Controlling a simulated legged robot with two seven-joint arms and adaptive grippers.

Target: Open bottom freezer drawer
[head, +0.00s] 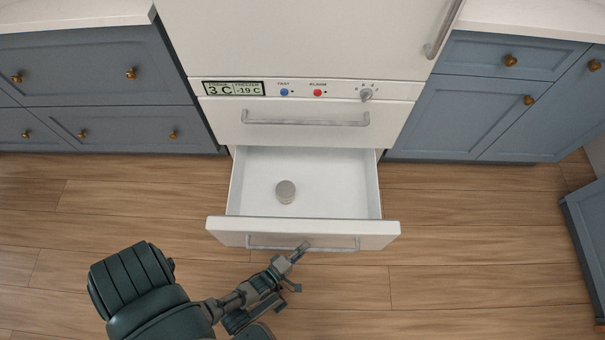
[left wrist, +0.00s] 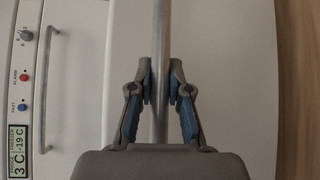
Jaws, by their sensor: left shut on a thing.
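The bottom freezer drawer (head: 303,232) is white and stands pulled well out from the fridge body. Its grey bar handle (head: 335,248) runs along the front panel. My left gripper (head: 299,250) is at the middle of this handle. In the left wrist view the two fingers (left wrist: 160,88) with blue pads are shut on the handle bar (left wrist: 160,30), one on each side. A small round grey container (head: 285,191) stands inside the drawer, left of its middle. My right gripper is not in view.
Above is a shut upper drawer (head: 305,118) with its own handle, and a control panel (head: 300,90) with display, two buttons and a knob. Blue cabinets stand left (head: 100,75) and right (head: 440,115). A blue unit (head: 590,240) is at the right edge. The wooden floor (head: 470,265) in front is clear.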

